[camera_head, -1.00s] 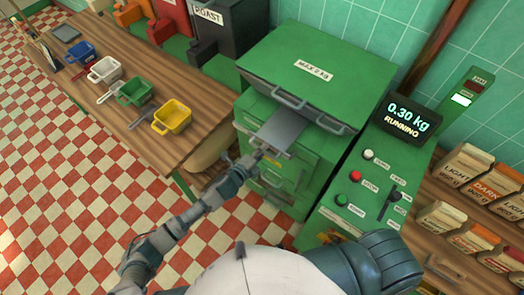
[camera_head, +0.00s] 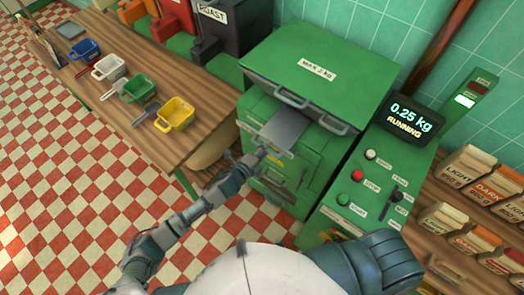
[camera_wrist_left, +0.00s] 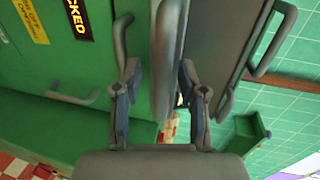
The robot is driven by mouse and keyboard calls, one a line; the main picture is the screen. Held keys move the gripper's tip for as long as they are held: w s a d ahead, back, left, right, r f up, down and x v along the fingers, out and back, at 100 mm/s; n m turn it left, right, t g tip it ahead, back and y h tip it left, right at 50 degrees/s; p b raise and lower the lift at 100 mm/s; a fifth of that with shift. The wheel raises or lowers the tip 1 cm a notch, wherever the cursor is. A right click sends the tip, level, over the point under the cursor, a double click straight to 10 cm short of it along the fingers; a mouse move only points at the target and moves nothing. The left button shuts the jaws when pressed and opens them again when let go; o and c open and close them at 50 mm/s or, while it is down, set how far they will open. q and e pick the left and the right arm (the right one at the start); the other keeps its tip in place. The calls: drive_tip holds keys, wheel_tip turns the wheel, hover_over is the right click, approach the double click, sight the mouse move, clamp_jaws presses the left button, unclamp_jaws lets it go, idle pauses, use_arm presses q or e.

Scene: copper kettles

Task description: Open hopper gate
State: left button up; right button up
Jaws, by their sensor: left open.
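The green hopper machine (camera_head: 322,68) has a lid marked MAX 2 kg and several grey bar handles. A grey metal plate (camera_head: 286,128), which looks like the gate, slopes out of its front. My left gripper (camera_head: 256,157) is at the lower end of this plate. In the left wrist view my left gripper (camera_wrist_left: 163,92) is open, with a grey bar (camera_wrist_left: 166,55) running between its two fingers. I cannot tell whether the fingers touch it. A label ending in "CKED" (camera_wrist_left: 78,18) shows on the green front. My right gripper is out of view.
The control panel (camera_head: 365,190) has a display (camera_head: 404,118) reading 0.25 kg RUNNING. A wooden bench (camera_head: 150,122) at left holds yellow (camera_head: 175,113), green (camera_head: 137,88), white and blue scoops. Coffee bags (camera_head: 487,185) stand at right. Checkered floor lies open at lower left.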

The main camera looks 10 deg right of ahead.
use_arm(q)
drive_tip(key=v, duration=1.1)
drive_tip(key=shift+a, duration=0.45)
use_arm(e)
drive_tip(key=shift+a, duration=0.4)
use_arm(q)
drive_tip(key=shift+s+d+f, duration=0.1)
drive_tip(key=shift+s+d, duration=0.05)
